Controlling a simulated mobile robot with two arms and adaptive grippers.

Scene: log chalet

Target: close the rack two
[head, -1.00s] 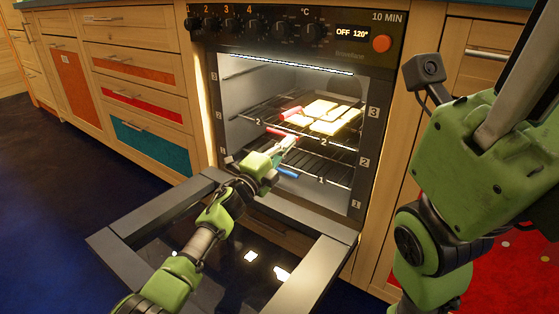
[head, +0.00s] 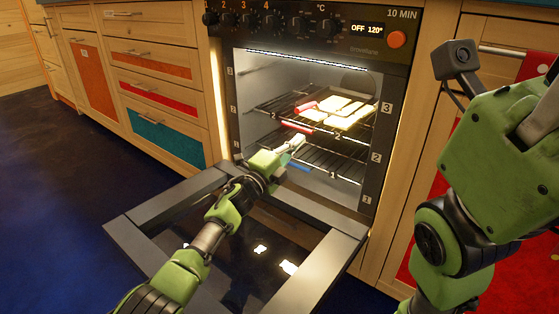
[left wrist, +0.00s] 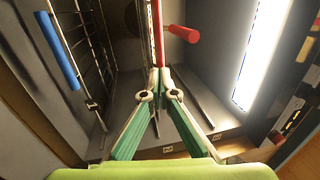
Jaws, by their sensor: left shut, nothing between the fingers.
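The oven (head: 372,150) is lit, with its door (head: 140,240) folded down. Rack two (head: 338,135) is inside, carrying several pale slabs (head: 346,110). A red handle (head: 297,127) is at its front; red parts also show in the left wrist view (left wrist: 184,33). My left gripper (head: 299,141) reaches over the open door, its tips close to the red handle. In the left wrist view the fingers (left wrist: 160,73) are shut and empty, meeting near a red bar. I cannot tell whether they touch it. My right gripper is out of view.
A lower rack (head: 333,175) with a blue handle (head: 299,166) lies below rack two. The lowered door is under my left arm. Wooden drawers (head: 155,70) stand left of the oven, and my right arm fills the right side.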

